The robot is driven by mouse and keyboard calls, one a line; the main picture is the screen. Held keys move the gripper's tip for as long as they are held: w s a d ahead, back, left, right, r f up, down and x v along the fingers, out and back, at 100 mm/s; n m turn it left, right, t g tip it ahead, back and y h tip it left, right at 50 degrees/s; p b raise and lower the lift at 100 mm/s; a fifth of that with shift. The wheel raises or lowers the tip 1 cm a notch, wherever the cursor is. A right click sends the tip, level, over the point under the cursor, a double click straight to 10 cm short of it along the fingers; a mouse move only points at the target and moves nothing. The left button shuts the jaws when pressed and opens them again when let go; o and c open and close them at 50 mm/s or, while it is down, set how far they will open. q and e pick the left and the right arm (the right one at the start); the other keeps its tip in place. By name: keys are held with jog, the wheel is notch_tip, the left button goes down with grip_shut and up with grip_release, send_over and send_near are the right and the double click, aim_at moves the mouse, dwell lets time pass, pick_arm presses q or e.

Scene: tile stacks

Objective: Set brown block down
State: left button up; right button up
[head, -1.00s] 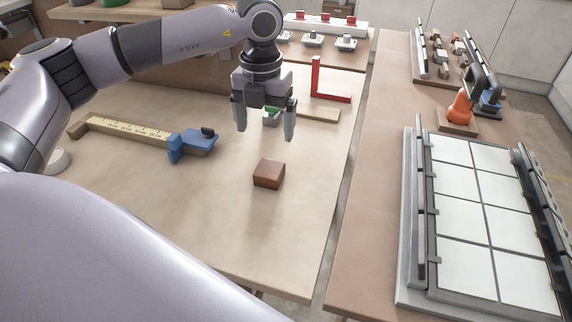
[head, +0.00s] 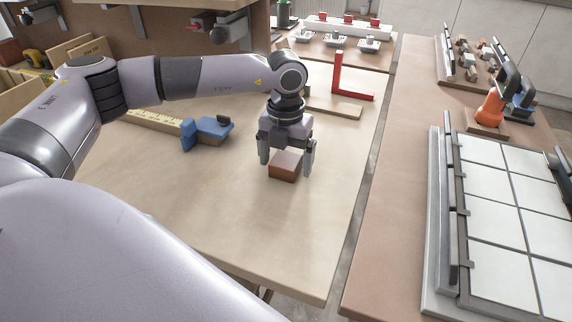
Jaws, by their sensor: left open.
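The brown block (head: 285,166) rests on the light wooden table (head: 240,220), right of the table's middle. My left gripper (head: 286,164) points down over it, coming from behind. Its fingers are open, one on each side of the block, with a gap visible at least on the right side. The block's upper rear part is partly hidden by the gripper. My right gripper is not in view.
A blue-headed measuring tool (head: 207,131) lies to the left. A tray of white tiles (head: 436,240) sits on the right table. The front of the light table is clear.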

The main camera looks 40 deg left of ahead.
pick_arm(q)
jog(key=shift+f, duration=0.2)
jog(key=c, duration=1.2)
jog(key=shift+o, duration=0.2)
